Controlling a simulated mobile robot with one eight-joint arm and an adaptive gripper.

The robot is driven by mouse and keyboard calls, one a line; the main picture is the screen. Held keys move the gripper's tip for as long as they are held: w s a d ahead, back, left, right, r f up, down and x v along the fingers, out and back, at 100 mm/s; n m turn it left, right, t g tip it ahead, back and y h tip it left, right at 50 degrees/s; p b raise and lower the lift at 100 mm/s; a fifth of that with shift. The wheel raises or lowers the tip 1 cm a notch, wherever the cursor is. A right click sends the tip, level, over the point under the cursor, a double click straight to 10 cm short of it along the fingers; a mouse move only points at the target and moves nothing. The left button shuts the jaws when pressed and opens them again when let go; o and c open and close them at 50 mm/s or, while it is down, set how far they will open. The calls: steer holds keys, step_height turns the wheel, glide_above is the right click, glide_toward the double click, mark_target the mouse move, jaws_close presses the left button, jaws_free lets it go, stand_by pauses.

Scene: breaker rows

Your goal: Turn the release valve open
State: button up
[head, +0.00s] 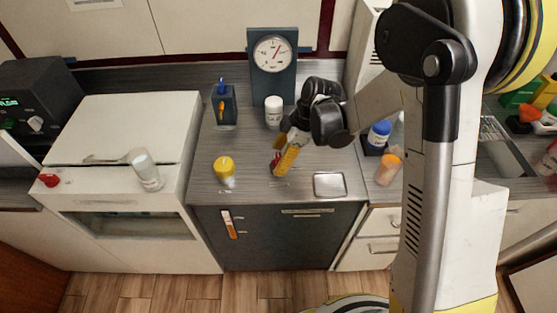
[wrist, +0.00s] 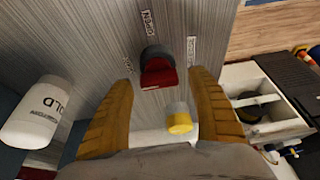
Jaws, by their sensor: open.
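My gripper (head: 285,163) is low over the counter. In the wrist view its two orange-yellow fingers (wrist: 162,80) are spread, one on each side of the knob, with a visible gap on both sides. Whether the fingers reach down around the knob, I cannot tell.
A dial gauge (head: 272,53) stands behind on a blue-grey panel. A white jar (head: 273,111) stands before it. A yellow-topped jar (head: 224,170) is left of my gripper, a metal tray (head: 329,185) right.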

steer(key=shift+f, duration=0.2)
steer(key=c, duration=1.2)
steer(key=shift+o, duration=0.2)
steer(key=shift+m, duration=0.3)
steer(key=m+t+b, duration=0.1)
steer(key=m, duration=0.2)
steer(key=shift+m+t, duration=0.3)
steer(key=shift+m, duration=0.1)
steer(key=m+t+h+b, duration=0.1)
steer(key=m, duration=0.3)
steer(key=shift+a+m+b, duration=0.1)
steer(key=shift+m+b, duration=0.2)
steer(key=m+t+h+b, duration=0.1)
steer(key=m, duration=0.3)
steer(key=shift+h, duration=0.4)
steer(key=shift+m+t+h, duration=0.3)
steer(key=shift+m+h, duration=0.5)
steer(key=shift+m, duration=1.6)
